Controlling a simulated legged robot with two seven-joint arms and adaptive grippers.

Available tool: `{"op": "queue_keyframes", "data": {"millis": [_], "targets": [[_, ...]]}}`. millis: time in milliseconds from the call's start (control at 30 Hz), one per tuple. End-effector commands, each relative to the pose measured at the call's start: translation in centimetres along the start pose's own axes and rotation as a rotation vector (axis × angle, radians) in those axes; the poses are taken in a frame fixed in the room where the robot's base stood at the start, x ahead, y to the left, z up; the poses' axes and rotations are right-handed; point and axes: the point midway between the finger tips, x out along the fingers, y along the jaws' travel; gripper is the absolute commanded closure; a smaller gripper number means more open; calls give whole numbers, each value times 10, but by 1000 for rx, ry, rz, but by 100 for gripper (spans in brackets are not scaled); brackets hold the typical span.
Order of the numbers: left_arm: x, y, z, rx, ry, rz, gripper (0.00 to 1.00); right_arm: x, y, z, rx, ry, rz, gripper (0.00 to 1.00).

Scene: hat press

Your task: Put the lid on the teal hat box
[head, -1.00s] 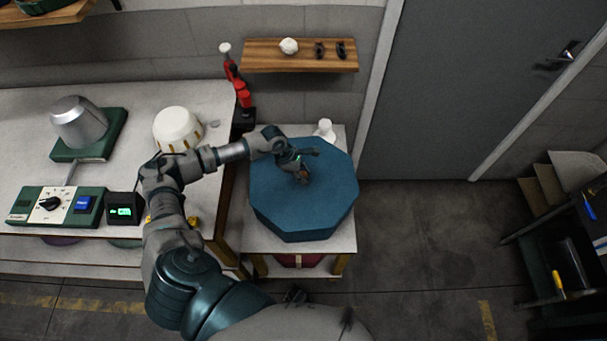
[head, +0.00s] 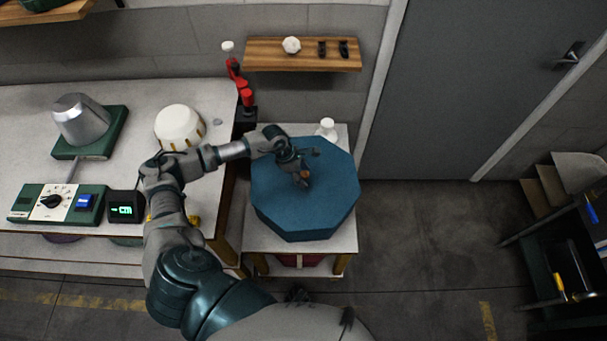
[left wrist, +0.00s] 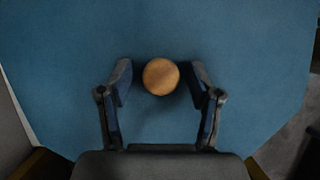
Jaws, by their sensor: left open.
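The teal hat box (head: 292,233) is octagonal and stands on a small light-topped table. Its flat teal lid (head: 330,205) lies over the top; I cannot tell from here how closely the rim fits. A round wooden knob (left wrist: 160,76) sits on the lid and partly shows in the head view. My left gripper (head: 302,178) is over the middle of the lid, pointing down. In the left wrist view its open fingers (left wrist: 160,80) stand on both sides of the knob, with a gap on each side. My right gripper is not in view.
The small table (head: 259,237) has a white bottle (head: 327,129) behind the box. On the left a bench holds a white hat form (head: 179,126), a metal press (head: 82,120) and a control panel (head: 58,204). A wooden shelf (head: 302,63) is above.

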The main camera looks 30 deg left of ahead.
Motion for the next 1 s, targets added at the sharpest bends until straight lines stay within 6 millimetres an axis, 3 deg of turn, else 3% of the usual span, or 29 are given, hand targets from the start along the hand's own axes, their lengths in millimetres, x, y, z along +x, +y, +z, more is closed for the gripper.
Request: {"op": "queue_keyframes", "data": {"millis": [500, 700, 1000], "targets": [[-100, 3, -2, 0, -2, 3, 37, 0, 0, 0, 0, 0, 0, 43], [-115, 2, -2, 0, -2, -1, 37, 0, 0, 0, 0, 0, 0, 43], [-116, 2, -2, 0, -2, -1, 37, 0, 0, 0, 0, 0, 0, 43]]}}
